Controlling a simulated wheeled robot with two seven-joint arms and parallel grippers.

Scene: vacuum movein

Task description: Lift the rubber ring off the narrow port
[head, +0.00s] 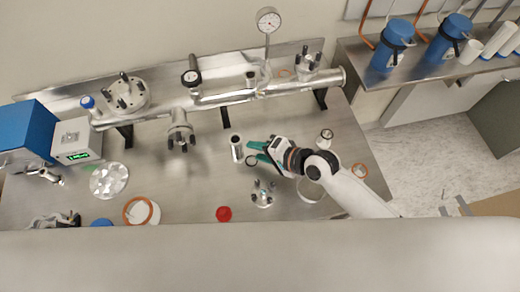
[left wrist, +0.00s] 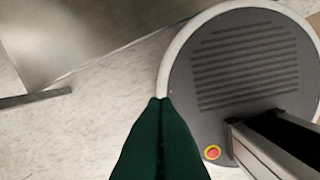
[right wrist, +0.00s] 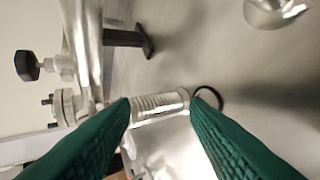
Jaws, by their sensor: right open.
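A thin black rubber ring (head: 251,160) shows beside a short upright metal tube (head: 236,148) on the bench. In the right wrist view the ring (right wrist: 220,96) is by the right fingertip, at the end of the ribbed metal tube (right wrist: 160,104). I cannot tell whether the ring touches the tube or a port. My right gripper (head: 258,152) is open, its green fingers on either side of the tube's line of sight; it also shows in the right wrist view (right wrist: 160,100). My left gripper (left wrist: 160,100) is shut and empty, away from the bench over the floor.
A small flanged fitting (head: 263,194), a red cap (head: 224,213) and an orange ring (head: 141,210) lie in front. A blue box (head: 28,130) stands at left.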

